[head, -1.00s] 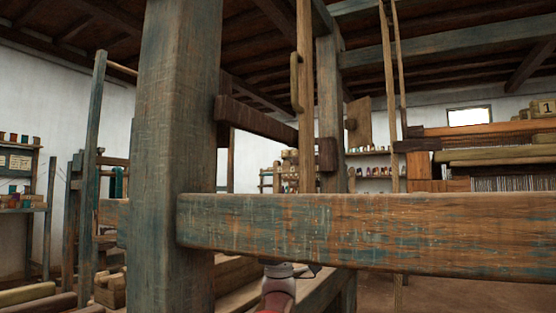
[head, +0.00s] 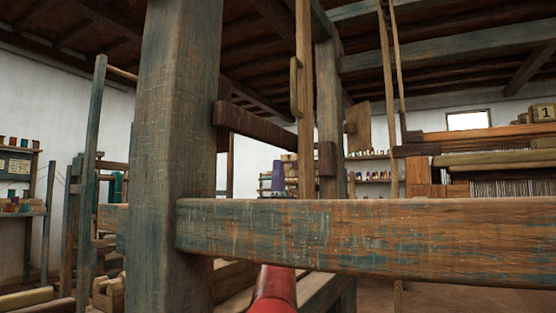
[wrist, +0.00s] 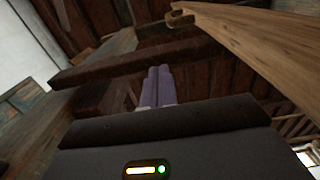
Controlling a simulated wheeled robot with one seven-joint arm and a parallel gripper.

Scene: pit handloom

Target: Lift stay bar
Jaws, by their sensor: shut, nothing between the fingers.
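A dark brown bar (head: 258,124) slopes from the thick post at the left to the rear post and looks like the stay bar; its lever or catch is not clear. A pale upright pole (head: 305,90) with a small wooden handle (head: 295,85) stands close to its far end. My gripper (head: 278,165) shows purple above the front beam, below the dark bar and apart from it. In the wrist view, my gripper (wrist: 156,70) is shut and empty, its fingers pointing toward a dark bar (wrist: 120,66). The handled pole (wrist: 255,45) crosses the upper right there.
The wide front beam (head: 370,235) hides part of my arm. The thick post (head: 175,150) stands close at the left. Rear posts (head: 328,110) and the loom's stacked bars (head: 490,155) stand behind. Shelves with thread spools line the walls.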

